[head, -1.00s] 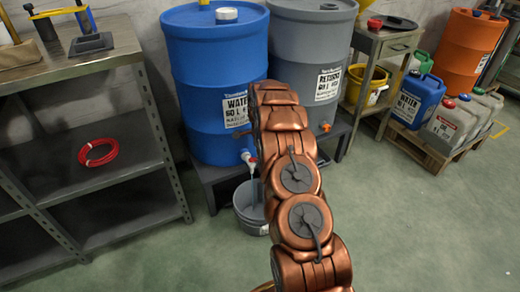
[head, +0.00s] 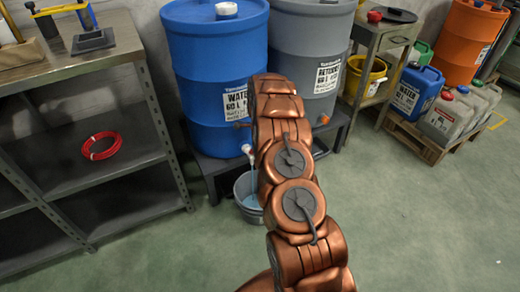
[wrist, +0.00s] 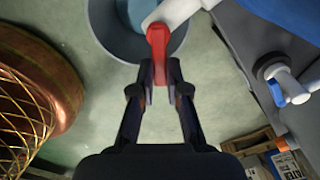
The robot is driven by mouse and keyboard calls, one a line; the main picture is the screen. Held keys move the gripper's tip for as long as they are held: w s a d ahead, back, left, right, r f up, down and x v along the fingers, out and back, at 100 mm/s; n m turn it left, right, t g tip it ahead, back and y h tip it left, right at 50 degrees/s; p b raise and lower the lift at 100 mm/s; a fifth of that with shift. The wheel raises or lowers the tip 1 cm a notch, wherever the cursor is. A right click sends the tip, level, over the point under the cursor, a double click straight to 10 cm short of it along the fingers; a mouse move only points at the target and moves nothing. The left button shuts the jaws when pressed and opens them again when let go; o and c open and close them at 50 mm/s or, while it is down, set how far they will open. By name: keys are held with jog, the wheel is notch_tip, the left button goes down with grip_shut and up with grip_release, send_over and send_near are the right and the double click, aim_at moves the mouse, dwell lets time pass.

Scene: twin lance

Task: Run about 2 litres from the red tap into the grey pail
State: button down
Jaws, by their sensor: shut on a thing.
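The blue water drum (head: 217,75) stands on a low dark stand, and its white tap (head: 247,150) juts out low at the front. A thin stream runs from the tap into the grey pail (head: 241,187) on the floor below. In the wrist view the tap's red lever (wrist: 157,40) is between the fingertips of my gripper (wrist: 160,72), which is shut on it. Bluish water (wrist: 134,12) shows inside the pail, but its depth cannot be read. In the head view my arm covers my gripper and part of the pail.
A grey drum (head: 312,50) stands right of the blue one. A second tap with a blue lever (wrist: 277,93) shows in the wrist view. A metal shelf (head: 130,150) with a red hose coil (head: 101,146) is at left. Green floor at right (head: 420,220) is clear.

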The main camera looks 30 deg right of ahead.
jog(key=c, duration=1.2)
grip_release()
jog(key=shift+o, duration=0.2)
jog(key=shift+r, duration=0.1)
notch_tip(320, 180, up, 12)
